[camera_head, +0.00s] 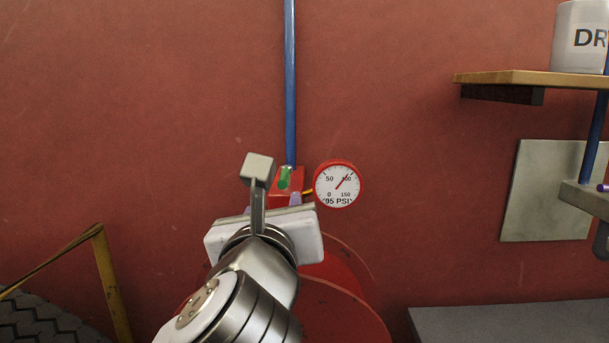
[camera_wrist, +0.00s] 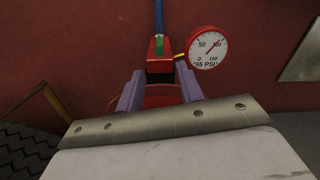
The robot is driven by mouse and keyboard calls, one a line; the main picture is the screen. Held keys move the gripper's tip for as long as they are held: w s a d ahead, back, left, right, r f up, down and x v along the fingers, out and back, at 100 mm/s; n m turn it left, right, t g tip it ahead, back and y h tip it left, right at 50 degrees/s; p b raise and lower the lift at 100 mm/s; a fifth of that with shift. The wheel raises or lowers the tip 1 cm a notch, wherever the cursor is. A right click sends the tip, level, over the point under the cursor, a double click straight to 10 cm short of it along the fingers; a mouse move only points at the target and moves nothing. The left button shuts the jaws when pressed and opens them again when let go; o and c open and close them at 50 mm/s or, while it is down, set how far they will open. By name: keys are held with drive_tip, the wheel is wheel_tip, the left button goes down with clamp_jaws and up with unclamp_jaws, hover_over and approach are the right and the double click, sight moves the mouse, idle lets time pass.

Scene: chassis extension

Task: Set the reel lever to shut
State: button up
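The green reel lever (camera_head: 284,178) sits on the front of a red valve box at the lower end of a blue pipe (camera_head: 290,80). It points up, roughly in line with the pipe, and also shows in the wrist view (camera_wrist: 159,45). My gripper (camera_wrist: 160,72) is open and empty, with its two purple fingers apart. The red box (camera_wrist: 160,64) appears between and beyond the fingertips, with the lever above them in the picture. In the head view my wrist hides most of the gripper and the lower part of the box.
A round pressure gauge (camera_head: 337,184) is close at the right of the box. A red hose reel (camera_head: 345,305) is below, partly behind my arm. A wooden shelf (camera_head: 530,78) and a grey bench (camera_head: 510,322) are at the right. A tyre (camera_head: 45,320) is at lower left.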

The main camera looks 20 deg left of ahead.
sight(284, 172)
drive_tip(key=shift+w+a+r+p, duration=0.15)
drive_tip(key=shift+w+p, duration=0.2)
drive_tip(key=shift+p, duration=0.3)
drive_tip(key=p+x, duration=0.2)
drive_tip(key=x, duration=0.2)
drive_tip(key=p+x, duration=0.2)
drive_tip(key=x, duration=0.2)
drive_tip(key=p+x, duration=0.2)
drive_tip(key=x, duration=0.2)
drive_tip(key=shift+w+a+f, duration=0.1)
drive_tip(key=shift+w+f, duration=0.15)
drive_tip(key=shift+w, duration=0.15)
clamp_jaws()
